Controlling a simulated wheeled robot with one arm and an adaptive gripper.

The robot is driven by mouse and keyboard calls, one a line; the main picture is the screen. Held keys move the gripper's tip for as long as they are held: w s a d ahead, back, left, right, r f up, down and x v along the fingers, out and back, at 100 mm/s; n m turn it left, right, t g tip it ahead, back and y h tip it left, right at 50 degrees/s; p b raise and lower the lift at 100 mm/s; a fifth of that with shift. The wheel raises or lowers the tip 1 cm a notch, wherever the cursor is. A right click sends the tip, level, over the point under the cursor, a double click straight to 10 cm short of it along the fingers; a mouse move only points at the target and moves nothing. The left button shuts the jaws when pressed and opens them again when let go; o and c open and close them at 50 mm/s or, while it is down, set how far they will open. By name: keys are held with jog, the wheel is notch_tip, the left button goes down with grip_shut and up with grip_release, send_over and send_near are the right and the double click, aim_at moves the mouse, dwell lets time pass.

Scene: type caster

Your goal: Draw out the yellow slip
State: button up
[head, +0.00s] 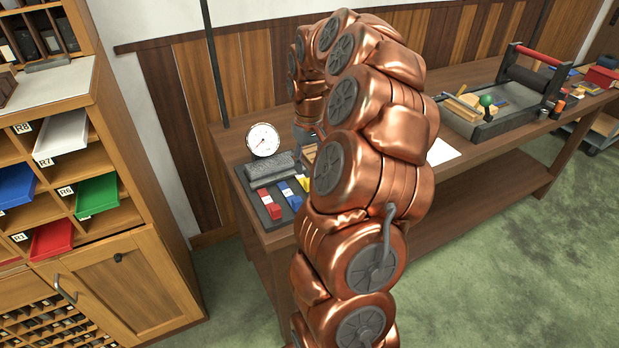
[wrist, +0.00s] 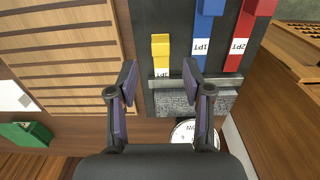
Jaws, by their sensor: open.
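The yellow slip (wrist: 161,48) lies in the dark tray (wrist: 181,37) in the wrist view, with a white label at its near end. A bit of the yellow slip (head: 303,183) also shows in the head view, beside my arm. My gripper (wrist: 160,80) is open and empty. Its two fingers stand left and right of the slip's labelled end, apart from it; the height gap is hard to tell. In the head view my arm hides most of the gripper.
A blue slip (wrist: 209,8) marked 1PT and a red slip (wrist: 245,35) marked 2PT lie to the right of the yellow one. A grey rough block (wrist: 195,101) and a round dial (wrist: 190,132) are close by. A slatted wooden piece (wrist: 55,65) lies left.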

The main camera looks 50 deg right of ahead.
aim_at(309, 180)
notch_tip(309, 180, down, 6)
jog(key=shift+f+p, duration=0.1)
jog(key=shift+p, duration=0.6)
jog(key=shift+c, duration=0.2)
grip_shut()
